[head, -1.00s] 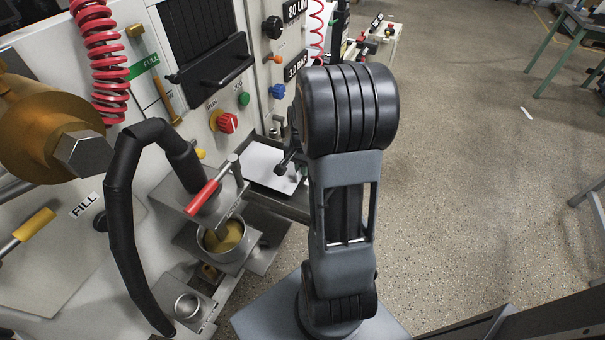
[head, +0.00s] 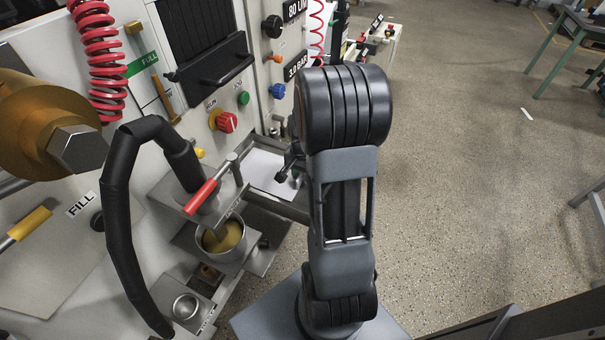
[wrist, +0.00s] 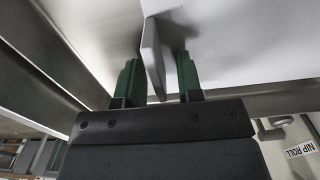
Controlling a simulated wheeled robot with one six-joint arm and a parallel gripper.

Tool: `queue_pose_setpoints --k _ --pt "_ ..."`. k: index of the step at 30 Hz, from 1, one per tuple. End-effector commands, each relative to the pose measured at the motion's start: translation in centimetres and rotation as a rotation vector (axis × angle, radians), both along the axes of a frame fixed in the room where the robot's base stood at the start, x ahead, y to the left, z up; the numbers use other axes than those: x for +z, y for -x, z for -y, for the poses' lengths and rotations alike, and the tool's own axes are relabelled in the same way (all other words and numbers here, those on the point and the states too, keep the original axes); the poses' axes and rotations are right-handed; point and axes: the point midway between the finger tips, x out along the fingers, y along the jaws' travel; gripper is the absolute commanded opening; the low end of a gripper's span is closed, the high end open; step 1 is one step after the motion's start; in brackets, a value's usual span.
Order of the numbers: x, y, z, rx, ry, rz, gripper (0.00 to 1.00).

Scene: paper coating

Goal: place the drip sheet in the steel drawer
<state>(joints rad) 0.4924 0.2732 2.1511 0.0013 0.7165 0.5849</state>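A white sheet (head: 262,170), which looks like the drip sheet, lies flat in a steel tray-like drawer (head: 283,207) at the machine's side. In the wrist view a broad pale surface (wrist: 245,35), likely the sheet, lies beyond the fingers, beside steel walls (wrist: 75,50). My gripper (wrist: 159,68) has its two green fingers apart. A thin grey upright tab (wrist: 152,50) stands between them, close to the left finger, with a gap to the right finger. In the head view my gripper (head: 291,162) is over the sheet's right part, mostly hidden by my arm.
A red-handled valve (head: 203,196) and a steel pot of yellowish liquid (head: 224,238) stand just in front of the drawer. A black hose (head: 120,210) loops at the left. The machine panel with knobs (head: 228,122) rises behind. Open floor (head: 470,190) lies to the right.

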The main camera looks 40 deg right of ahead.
Motion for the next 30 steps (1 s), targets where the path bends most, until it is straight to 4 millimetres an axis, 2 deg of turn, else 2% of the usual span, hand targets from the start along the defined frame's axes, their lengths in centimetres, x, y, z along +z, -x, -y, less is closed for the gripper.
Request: queue_pose_setpoints --k 4,8,21,30 --pt "0.2 0.0 0.0 0.000 0.001 0.000 0.34" --pt "1.4 -0.1 0.0 0.000 0.001 0.002 0.34" --pt "9.5 0.0 0.0 0.000 0.002 0.003 0.34" --pt "12.1 0.0 0.0 0.000 0.000 0.001 0.34"
